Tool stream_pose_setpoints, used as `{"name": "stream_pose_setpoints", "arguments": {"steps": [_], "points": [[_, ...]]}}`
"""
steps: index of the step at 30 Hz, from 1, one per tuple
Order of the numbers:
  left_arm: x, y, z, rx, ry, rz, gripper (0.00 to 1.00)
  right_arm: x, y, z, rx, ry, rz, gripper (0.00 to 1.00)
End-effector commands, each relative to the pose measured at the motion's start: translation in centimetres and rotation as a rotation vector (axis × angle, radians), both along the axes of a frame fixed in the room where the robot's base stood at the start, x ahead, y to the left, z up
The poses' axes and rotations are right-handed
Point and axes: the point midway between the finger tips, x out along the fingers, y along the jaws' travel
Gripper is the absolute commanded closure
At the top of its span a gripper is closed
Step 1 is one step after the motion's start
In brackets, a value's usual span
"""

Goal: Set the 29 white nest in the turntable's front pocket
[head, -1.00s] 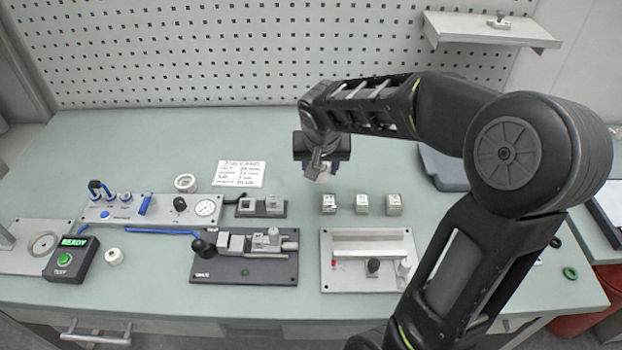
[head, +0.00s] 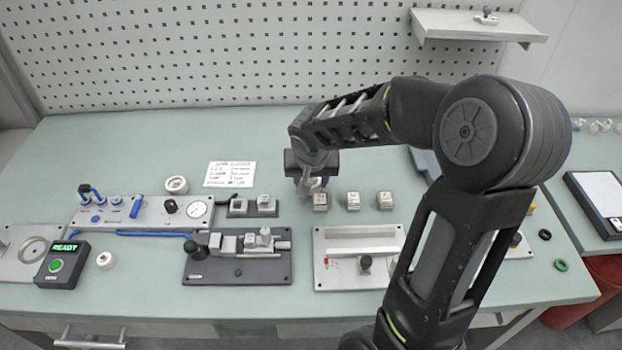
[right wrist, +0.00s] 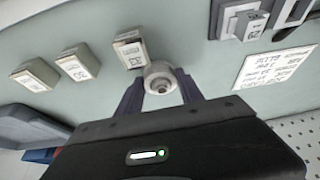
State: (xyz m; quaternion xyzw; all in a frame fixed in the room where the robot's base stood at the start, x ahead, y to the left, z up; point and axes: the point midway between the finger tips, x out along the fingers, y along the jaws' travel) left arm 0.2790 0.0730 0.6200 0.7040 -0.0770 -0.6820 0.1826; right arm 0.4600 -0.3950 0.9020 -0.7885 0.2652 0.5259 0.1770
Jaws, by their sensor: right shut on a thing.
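My right gripper (head: 313,186) is shut on a small round white piece with a hole in its middle, taken as the white nest (right wrist: 160,80). The right wrist view shows it between the two fingertips; no number is readable on it. The gripper is just behind the left block of a row of labelled blocks. A grey plate with a round ring (head: 36,248) lies at the far left, cut by the picture edge; I cannot tell whether it is the turntable, and no front pocket is identifiable. My left gripper is not in view.
The labelled blocks (head: 353,201) stand in a row. A dark fixture (head: 238,272) and a light fixture plate (head: 330,282) lie in front. The valve panel (head: 150,212), READY box (head: 63,264) and white ring (head: 176,185) are left. A written card (head: 229,174) lies behind.

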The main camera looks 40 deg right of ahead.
Motion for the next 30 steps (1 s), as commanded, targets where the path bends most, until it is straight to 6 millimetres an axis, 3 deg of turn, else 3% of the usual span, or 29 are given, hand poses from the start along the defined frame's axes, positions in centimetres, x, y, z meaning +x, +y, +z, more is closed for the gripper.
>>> {"name": "stream_pose_setpoints", "arguments": {"steps": [4,5,12,24,30], "points": [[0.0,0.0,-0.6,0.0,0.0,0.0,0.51,0.0,0.0,-0.4,-0.001,-0.001,0.0,0.96],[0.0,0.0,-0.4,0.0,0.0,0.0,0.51,0.0,0.0,-0.2,-0.001,-0.001,0.0,0.53],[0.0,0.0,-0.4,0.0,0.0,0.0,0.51,0.0,0.0,-0.2,0.0,0.0,0.0,0.34],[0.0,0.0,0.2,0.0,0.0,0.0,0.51,0.0,0.0,0.4,-0.001,-0.001,0.0,0.34],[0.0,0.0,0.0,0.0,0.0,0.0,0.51,-0.9,0.7,3.1,-0.001,-0.006,0.001,0.34]]}}
